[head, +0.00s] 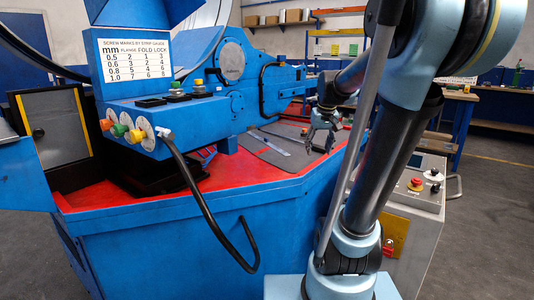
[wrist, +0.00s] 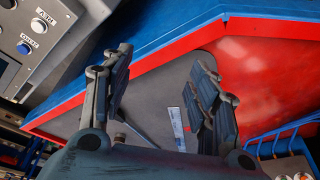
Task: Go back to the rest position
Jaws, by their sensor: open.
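My gripper (head: 321,143) is at the end of my arm, above the right part of the machine's red-topped table in the head view. In the wrist view my gripper (wrist: 160,100) has its fingers spread wide apart with nothing between them. Below it lie a grey mat (head: 262,149) and a flat metal ruler-like strip (head: 276,148). The strip also shows between the fingers in the wrist view (wrist: 177,127). The fingers appear apart from the table surface.
The blue spiral duct machine (head: 215,112) fills the left and middle, with a black hose (head: 205,205) hanging in front. A control box (head: 416,200) with buttons stands right of the table. Workbenches (head: 497,103) stand behind. Grey floor (head: 490,240) is open at the right.

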